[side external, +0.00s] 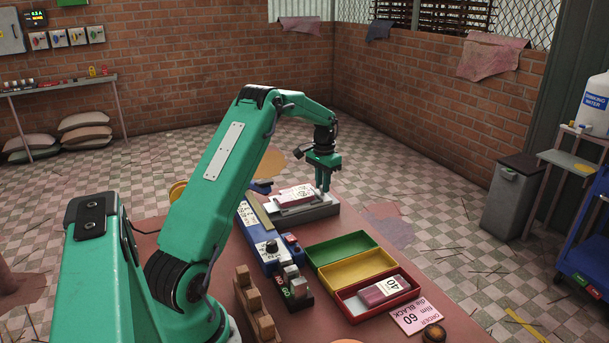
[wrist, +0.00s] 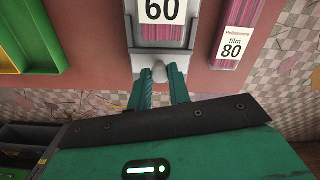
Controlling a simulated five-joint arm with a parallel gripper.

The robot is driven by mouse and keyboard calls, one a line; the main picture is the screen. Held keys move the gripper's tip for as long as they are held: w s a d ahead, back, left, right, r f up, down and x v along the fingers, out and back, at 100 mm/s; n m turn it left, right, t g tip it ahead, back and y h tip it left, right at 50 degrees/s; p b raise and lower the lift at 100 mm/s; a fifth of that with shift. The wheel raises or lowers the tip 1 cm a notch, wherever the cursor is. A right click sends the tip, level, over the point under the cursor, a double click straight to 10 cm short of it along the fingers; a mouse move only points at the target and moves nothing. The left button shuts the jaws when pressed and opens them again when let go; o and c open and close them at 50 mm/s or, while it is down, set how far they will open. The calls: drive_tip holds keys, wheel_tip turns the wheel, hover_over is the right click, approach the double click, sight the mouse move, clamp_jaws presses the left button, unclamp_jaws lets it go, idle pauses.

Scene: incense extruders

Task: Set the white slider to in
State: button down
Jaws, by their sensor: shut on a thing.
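The white slider, a pale tray with a round knob (wrist: 159,72) at its end, shows at the top of the wrist view. It bears a pink incense pack labelled 60 (wrist: 160,12). In the side view the slider (side external: 297,202) lies along a grey base (side external: 312,214) at the far end of the table. My gripper (side external: 323,188) points down at the right end of the slider. In the wrist view my gripper (wrist: 160,80) is shut on the knob, one teal finger on each side. The fingers partly hide the knob in the side view.
Green (side external: 340,248), yellow (side external: 356,268) and red (side external: 350,306) trays stand nearer on the table. A blue unit (side external: 262,245) with a black knob is left of them. A film 80 pack (wrist: 231,48) lies right of the slider in the wrist view.

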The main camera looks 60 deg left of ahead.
sight(311, 191)
drive_tip(key=shift+s, duration=2)
drive_tip(key=c, duration=1.3)
unclamp_jaws()
drive_tip(key=shift+w+r, duration=0.1)
drive_tip(key=shift+r, duration=0.7)
wheel_tip(311, 191, up, 6)
drive_tip(key=shift+r, duration=0.15)
